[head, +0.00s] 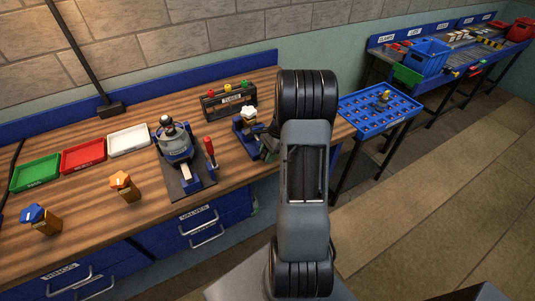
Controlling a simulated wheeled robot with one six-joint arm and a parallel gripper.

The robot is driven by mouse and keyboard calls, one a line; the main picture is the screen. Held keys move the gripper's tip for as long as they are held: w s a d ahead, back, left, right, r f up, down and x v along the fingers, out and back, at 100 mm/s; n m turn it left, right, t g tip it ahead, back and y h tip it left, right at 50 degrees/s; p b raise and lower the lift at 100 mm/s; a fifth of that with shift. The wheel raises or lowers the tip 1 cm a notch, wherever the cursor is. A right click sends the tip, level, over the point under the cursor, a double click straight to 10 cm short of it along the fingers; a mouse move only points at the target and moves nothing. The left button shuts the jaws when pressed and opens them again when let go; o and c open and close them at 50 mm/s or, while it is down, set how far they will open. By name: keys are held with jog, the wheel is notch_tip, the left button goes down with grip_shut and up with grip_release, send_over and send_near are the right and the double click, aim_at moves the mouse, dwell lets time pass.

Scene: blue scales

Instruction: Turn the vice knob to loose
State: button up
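A small blue vice (244,132) stands on the wooden bench near its right end. A white lobed piece (249,113) sits at the top of the vice. My arm rises through the middle of the view and covers the space to the right of the vice. The end of my gripper (267,146) shows as a dark grey shape close against the vice's right side. I cannot tell whether it touches the vice or whether its fingers are open. I cannot make out the vice knob; it may be hidden behind my gripper or arm.
Left of the vice, a grey-and-blue device (177,148) stands on a dark plate beside a red-handled tool (209,150). A dark box with coloured knobs (229,101) is behind. Green, red and white trays (128,141) lie left. A blue perforated table (375,119) stands right.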

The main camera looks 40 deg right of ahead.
grip_shut()
